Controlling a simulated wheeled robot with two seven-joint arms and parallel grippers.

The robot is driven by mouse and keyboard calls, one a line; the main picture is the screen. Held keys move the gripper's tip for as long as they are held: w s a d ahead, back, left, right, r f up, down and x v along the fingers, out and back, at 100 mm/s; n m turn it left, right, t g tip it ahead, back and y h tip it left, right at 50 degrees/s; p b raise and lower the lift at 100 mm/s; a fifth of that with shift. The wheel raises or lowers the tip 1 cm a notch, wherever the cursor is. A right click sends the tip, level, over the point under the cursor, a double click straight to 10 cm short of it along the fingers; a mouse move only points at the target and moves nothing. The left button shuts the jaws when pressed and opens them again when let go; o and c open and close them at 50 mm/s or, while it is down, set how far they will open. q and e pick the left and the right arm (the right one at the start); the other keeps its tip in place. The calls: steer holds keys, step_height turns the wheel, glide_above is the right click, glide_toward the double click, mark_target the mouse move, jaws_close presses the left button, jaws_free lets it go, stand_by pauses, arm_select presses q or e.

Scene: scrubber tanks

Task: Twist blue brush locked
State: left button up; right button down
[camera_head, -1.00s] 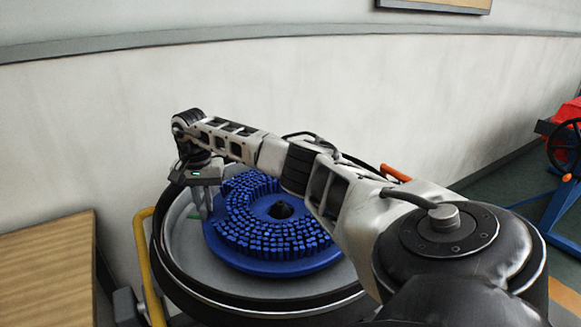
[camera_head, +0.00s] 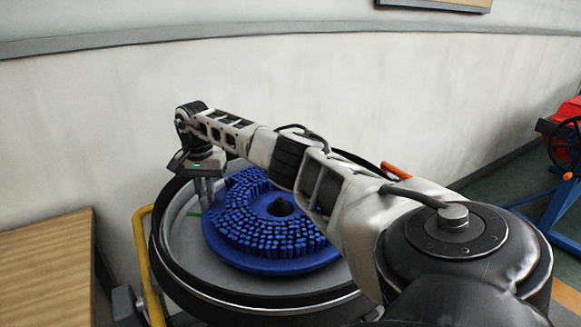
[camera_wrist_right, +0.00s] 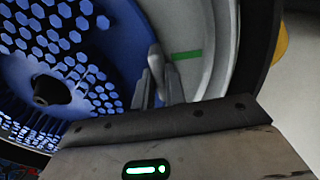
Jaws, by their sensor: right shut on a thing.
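The blue brush (camera_head: 285,258), a round disc with bristles facing up and a dark hub at its centre, lies flat inside the round grey tank (camera_head: 186,262). My right gripper (camera_head: 207,192) reaches down at the brush's far left rim. In the right wrist view, its fingers (camera_wrist_right: 157,88) are shut on a small grey upright peg (camera_wrist_right: 155,58) at the edge of the blue brush (camera_wrist_right: 112,28). A green mark (camera_wrist_right: 187,55) on the grey tank surface lies a little to the right of the peg. My right arm hides the brush's far right part. My left gripper is not in view.
A yellow rail (camera_head: 144,262) curves along the tank's left side. A wooden table (camera_head: 48,265) stands at the left. A plain wall (camera_head: 90,130) runs close behind the tank. A blue stand with a black wheel (camera_head: 565,150) is at the far right.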

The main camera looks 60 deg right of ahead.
steer(key=shift+w+d, duration=0.1)
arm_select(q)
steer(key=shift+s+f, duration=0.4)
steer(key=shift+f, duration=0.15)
arm_select(e)
steer(key=c, duration=1.4)
jaws_free()
steer(key=shift+o, duration=0.2)
steer(key=shift+f, duration=0.15)
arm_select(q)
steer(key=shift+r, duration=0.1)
arm_select(e)
steer(key=shift+r, duration=0.6)
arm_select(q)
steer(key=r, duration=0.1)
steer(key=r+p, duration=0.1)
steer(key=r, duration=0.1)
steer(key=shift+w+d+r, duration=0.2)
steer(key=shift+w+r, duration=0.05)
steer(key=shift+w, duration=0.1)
arm_select(e)
step_height(320, 180, up, 15)
